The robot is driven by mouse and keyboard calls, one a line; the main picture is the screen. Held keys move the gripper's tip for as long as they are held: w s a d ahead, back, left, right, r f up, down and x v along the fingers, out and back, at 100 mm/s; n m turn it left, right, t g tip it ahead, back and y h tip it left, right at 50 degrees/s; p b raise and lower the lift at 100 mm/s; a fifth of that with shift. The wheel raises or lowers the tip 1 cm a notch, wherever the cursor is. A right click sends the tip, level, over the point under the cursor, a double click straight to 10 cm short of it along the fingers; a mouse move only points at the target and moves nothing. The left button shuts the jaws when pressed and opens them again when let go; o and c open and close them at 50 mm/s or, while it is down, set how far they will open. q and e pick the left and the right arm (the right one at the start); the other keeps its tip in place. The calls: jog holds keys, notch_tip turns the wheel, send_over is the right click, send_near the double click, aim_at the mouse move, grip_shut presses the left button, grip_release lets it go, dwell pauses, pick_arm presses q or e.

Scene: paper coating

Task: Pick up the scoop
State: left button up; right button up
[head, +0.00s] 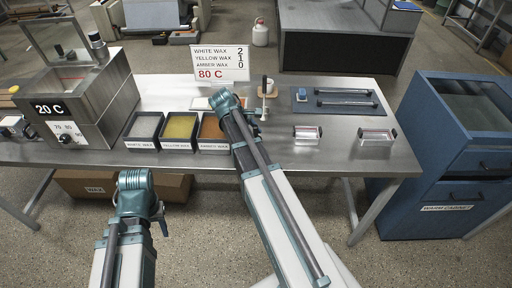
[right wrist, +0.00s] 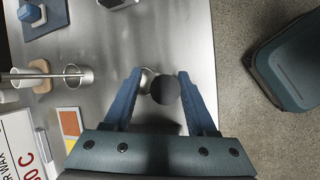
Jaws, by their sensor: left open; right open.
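What looks like the scoop, a dark round knob (right wrist: 165,91) above a shiny metal part, sits between the fingers of my right gripper (right wrist: 158,92) in the right wrist view. The blue fingers are open on either side of it, with gaps. In the head view a thin upright handle (head: 264,92) stands just right of my right arm's front end, which hides part of that area. My left gripper (head: 161,220) is low in front of the table, away from the scoop. It holds nothing that I can see.
The white wax tray (head: 128,145), yellow wax tray (head: 164,146) and amber wax tray (head: 197,147) line the front. A metal cup (right wrist: 78,76) with a rod is near a wooden block (right wrist: 40,88). Two clear dishes lie right; the blue cabinet (head: 425,150) stands beyond.

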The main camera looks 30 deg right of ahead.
jog(key=shift+d+f, duration=0.1)
jog(key=shift+c, duration=0.2)
grip_shut()
dwell(1.2)
